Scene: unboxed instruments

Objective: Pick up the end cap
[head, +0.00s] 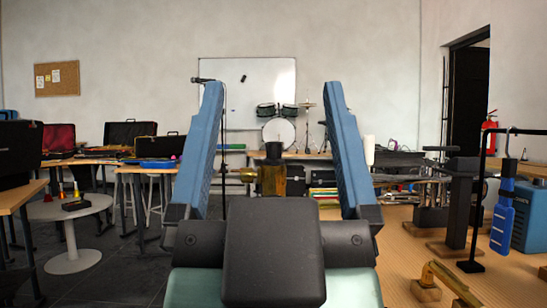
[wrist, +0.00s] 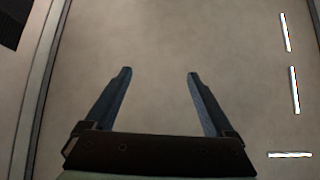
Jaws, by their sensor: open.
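My gripper (head: 272,100) is raised in the middle of the head view, its two blue fingers pointing up and wide apart. It also shows in the wrist view (wrist: 160,72), open with nothing between its fingers. I cannot make out an end cap for certain in either view. A small brass-coloured piece with a dark top (head: 271,172) appears between the fingers in the head view, partly hidden by my gripper; I cannot tell what it is.
A wooden bench (head: 400,262) at right holds a blue-handled tool (head: 503,217) hanging from a black stand, a blue case (head: 528,218) and a brass piece (head: 447,282). A round white table (head: 72,208) and open cases stand at left. The wrist view shows ceiling lights (wrist: 295,90).

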